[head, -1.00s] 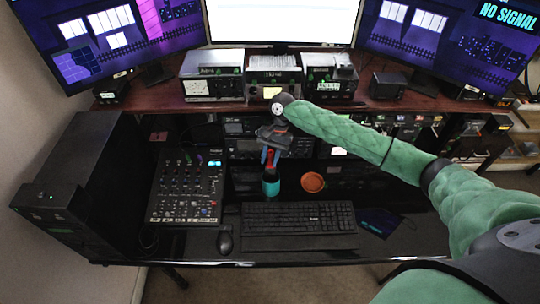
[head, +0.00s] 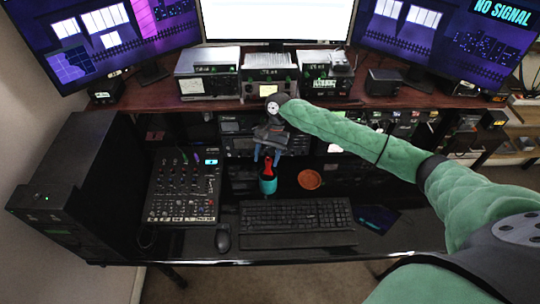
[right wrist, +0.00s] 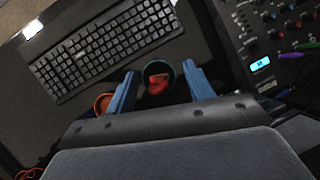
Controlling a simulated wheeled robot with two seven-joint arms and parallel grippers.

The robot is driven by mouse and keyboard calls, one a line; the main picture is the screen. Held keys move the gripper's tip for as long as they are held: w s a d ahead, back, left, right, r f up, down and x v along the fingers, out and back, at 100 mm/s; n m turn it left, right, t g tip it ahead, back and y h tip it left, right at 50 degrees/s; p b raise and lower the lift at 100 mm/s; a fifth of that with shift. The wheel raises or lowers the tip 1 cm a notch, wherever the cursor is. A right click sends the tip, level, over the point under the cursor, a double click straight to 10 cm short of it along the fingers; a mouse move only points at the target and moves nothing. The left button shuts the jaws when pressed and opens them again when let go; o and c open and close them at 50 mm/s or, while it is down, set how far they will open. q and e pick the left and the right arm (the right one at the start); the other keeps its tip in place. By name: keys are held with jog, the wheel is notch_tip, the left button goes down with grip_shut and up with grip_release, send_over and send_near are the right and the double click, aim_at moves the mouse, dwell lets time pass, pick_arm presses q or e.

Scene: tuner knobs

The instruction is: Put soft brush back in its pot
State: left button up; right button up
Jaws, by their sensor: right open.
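The red soft brush (head: 268,170) stands in the dark pot with a teal band (head: 268,187), on the desk behind the keyboard. In the right wrist view the red brush (right wrist: 158,83) shows inside the round teal rim of the pot (right wrist: 174,73). My right gripper (head: 267,157) is above the pot. Its blue fingers are open, one on each side of the brush and apart from it. The brush's lower part is hidden in the pot. My left gripper is not in view.
An orange round dish (head: 309,179) lies right of the pot. A keyboard (head: 297,222) and a mouse (head: 223,238) are in front. A mixer with knobs (head: 183,190) is at the left. A shelf (head: 220,106) with radio units stands behind.

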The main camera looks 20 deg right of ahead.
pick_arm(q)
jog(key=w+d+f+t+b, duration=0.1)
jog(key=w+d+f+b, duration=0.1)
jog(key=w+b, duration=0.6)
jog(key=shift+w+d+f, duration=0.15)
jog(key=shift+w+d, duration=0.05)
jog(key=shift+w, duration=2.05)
pick_arm(e)
jog(key=s+d+r, duration=0.8)
jog(key=r, duration=0.3)
jog(key=shift+s, duration=0.2)
